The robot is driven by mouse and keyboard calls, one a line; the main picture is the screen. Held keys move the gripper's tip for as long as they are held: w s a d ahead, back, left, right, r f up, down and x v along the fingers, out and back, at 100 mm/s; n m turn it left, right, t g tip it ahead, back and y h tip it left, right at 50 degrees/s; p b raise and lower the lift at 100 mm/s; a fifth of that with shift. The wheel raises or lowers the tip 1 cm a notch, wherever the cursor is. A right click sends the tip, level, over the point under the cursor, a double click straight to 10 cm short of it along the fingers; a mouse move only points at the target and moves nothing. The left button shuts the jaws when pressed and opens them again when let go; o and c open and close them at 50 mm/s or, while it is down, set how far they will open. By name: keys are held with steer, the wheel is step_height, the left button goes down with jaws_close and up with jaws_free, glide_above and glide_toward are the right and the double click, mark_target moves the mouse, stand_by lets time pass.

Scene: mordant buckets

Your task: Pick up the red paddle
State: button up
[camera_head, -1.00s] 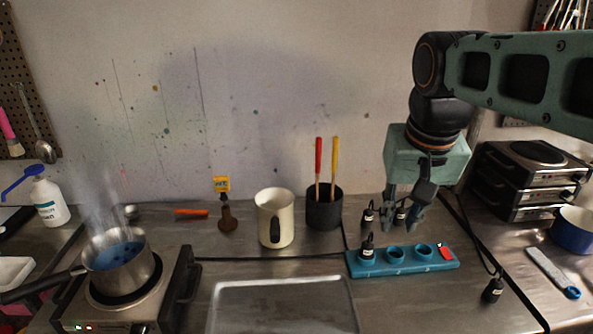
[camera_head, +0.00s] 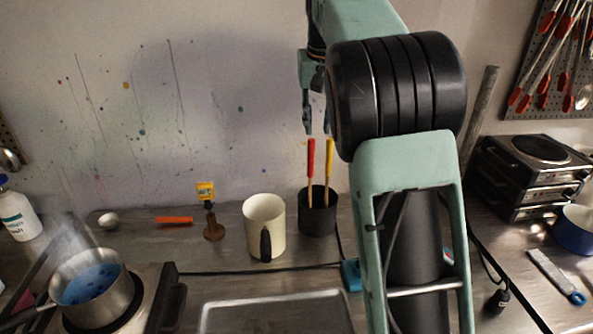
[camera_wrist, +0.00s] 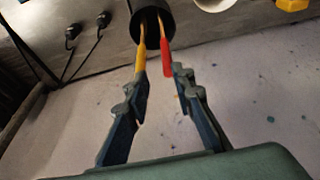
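The red paddle (camera_head: 311,160) stands handle-up in a black cup (camera_head: 319,212), beside a yellow-handled paddle (camera_head: 329,165). My gripper (camera_head: 315,128) is above the cup, its fingertips near the height of the handle tops, partly hidden by my arm. In the wrist view, my gripper (camera_wrist: 158,88) is open, with its two fingers well apart. There the red handle (camera_wrist: 166,58) shows near the right finger and the yellow handle (camera_wrist: 140,60) near the left finger. I cannot tell whether either touches. The paddles' lower ends are hidden in the cup.
A cream jug (camera_head: 264,228) stands left of the cup. A steaming pot (camera_head: 92,285) sits on a hot plate at left. A metal tray (camera_head: 275,312) lies in front. My arm mostly hides a blue rack (camera_head: 350,274). Stacked hot plates (camera_head: 530,175) stand at right.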

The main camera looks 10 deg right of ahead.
mark_target(312, 141)
steer(key=w+f, duration=0.1)
steer(key=f, duration=0.2)
steer(key=w+f, duration=0.1)
steer(key=shift+w+a+f, duration=0.2)
steer(key=shift+w+a, duration=0.1)
steer(key=shift+a, duration=0.05)
steer(key=shift+x, duration=3.05)
steer(key=shift+s+a, duration=0.1)
steer(key=shift+s, duration=0.05)
steer(key=shift+c, duration=0.7)
jaws_close()
